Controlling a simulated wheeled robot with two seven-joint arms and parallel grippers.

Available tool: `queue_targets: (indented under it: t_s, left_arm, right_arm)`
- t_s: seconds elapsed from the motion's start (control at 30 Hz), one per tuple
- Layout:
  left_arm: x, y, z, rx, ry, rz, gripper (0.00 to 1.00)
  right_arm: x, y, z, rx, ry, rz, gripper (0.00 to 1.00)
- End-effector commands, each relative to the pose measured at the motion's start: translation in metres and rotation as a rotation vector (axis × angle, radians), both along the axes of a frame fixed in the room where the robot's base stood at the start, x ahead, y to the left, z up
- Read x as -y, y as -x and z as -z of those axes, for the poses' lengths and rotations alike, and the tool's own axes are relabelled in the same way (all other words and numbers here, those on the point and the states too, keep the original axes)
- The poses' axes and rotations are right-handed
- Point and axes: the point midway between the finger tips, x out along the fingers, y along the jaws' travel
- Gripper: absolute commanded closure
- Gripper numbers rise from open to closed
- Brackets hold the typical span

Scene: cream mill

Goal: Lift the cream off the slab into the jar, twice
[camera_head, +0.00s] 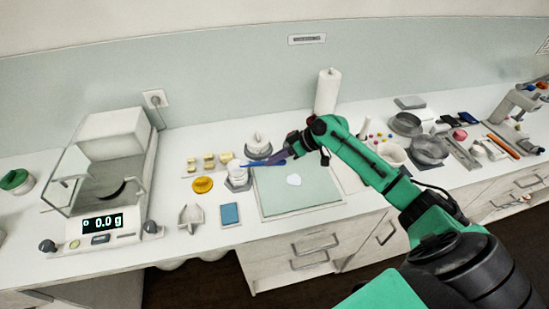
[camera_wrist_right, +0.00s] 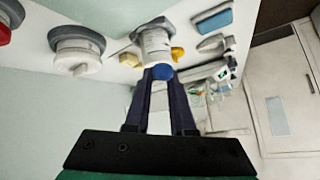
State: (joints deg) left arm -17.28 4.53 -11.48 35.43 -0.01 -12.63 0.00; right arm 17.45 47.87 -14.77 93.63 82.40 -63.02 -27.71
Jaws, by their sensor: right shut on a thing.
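The pale green slab (camera_head: 310,208) lies on the bench in front of me, with a white dab of cream (camera_head: 293,180) on it. The white jar (camera_head: 238,170) stands on a grey base just left of the slab. It also shows, labelled, in the right wrist view (camera_wrist_right: 155,44). My right gripper (camera_head: 291,150) is shut on a blue spatula (camera_head: 262,161), held above the slab's back left corner and pointing left toward the jar. In the wrist view the spatula's blue end (camera_wrist_right: 162,72) overlaps the jar; I cannot tell whether they touch. My left gripper is out of view.
A balance (camera_head: 100,222) reading 0.0 g stands left. A yellow lid (camera_head: 203,185), white scoop (camera_head: 190,216) and blue pad (camera_head: 229,214) lie near the jar. A white lidded vessel (camera_head: 258,144) and paper roll (camera_head: 327,92) stand behind. Grey pans (camera_head: 430,150) stand right.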

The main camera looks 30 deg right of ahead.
Motion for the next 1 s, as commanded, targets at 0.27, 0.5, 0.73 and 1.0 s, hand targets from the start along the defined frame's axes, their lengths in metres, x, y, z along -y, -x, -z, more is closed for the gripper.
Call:
queue_targets:
  t_s: [0.27, 0.5, 0.73, 1.0]
  left_arm:
    - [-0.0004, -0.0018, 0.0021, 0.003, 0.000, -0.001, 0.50]
    - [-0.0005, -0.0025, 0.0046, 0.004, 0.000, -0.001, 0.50]
    - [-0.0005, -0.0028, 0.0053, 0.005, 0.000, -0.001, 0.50]
    - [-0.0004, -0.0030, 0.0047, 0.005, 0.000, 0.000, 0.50]
  right_arm:
    - [0.0000, -0.0001, 0.0028, 0.000, 0.000, 0.000, 1.00]
    - [0.0000, -0.0001, 0.0068, 0.000, 0.000, 0.000, 1.00]
    - [0.0000, -0.0001, 0.0081, 0.000, 0.000, 0.000, 1.00]
    - [-0.0001, 0.0000, 0.0086, 0.000, 0.000, 0.000, 1.00]
